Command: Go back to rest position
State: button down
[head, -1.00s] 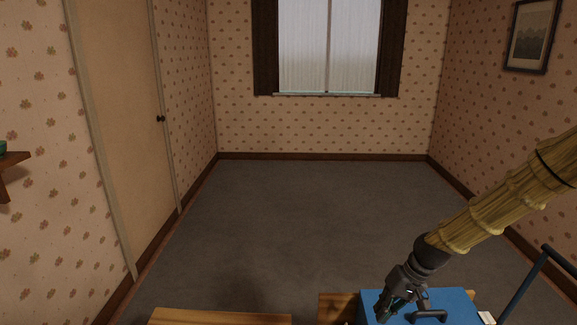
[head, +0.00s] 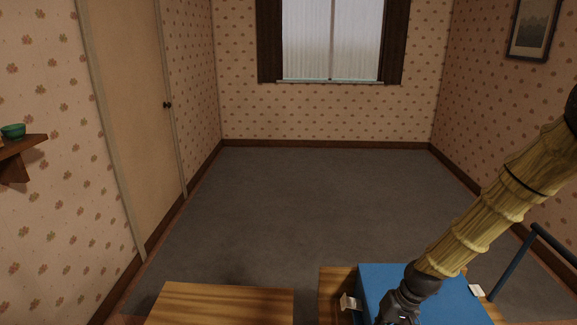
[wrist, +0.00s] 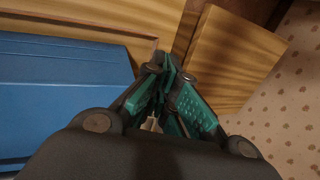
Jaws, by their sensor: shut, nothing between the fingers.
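My gripper shows in the wrist view (wrist: 168,75), its green-padded fingers closed together with nothing between them. In the head view its dark body (head: 398,308) is at the bottom edge and the fingertips are cut off. It is in front of the left part of a blue box-like object (head: 440,300), which also shows at the left of the wrist view (wrist: 60,90). I cannot tell whether the gripper touches it.
The blue object rests on a wooden surface (head: 335,285). Another wooden top (head: 220,303) is left of it, across a narrow gap. A blue bar (head: 515,262) rises at right. The carpeted floor (head: 300,200) beyond is clear. A wall shelf (head: 22,146) holds a green bowl (head: 13,131).

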jog(key=s+f+h, duration=0.1)
jog(key=s+f, duration=0.4)
jog(key=s, duration=0.5)
jog(key=s+a+f+h, duration=0.1)
jog(key=s+f, duration=0.5)
jog(key=s, duration=0.4)
jog(key=s+a+f+h, duration=0.1)
jog(key=s+f, duration=0.5)
jog(key=s, duration=0.4)
jog(key=shift+s+f+h, duration=0.25)
jog(key=shift+s+h, duration=0.05)
jog(key=shift+h, duration=0.1)
